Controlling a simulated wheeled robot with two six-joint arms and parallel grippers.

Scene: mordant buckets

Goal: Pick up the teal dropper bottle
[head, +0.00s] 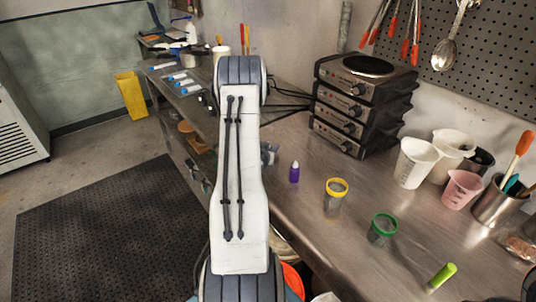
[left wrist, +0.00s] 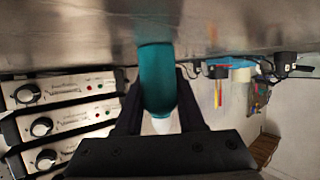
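The teal dropper bottle (left wrist: 157,80) shows in the left wrist view, with its white tip pointing down in that picture. The dark fingers of my left gripper (left wrist: 160,104) lie along both sides of it with no gap showing, so they look shut on it. The bottle's other end is at or close to the metal surface; I cannot tell if they touch. In the head view my left arm hides the bottle, and only a bit of the gripper (head: 268,153) shows beside the arm. My right gripper is not in view.
A purple bottle (head: 294,172), a yellow-rimmed jar (head: 335,197) and a green-rimmed jar (head: 382,230) stand on the metal bench (head: 290,208) right of my arm. Stacked hot plates (head: 362,108) stand behind. White cups (head: 414,163) and a tool pot (head: 492,206) are at right.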

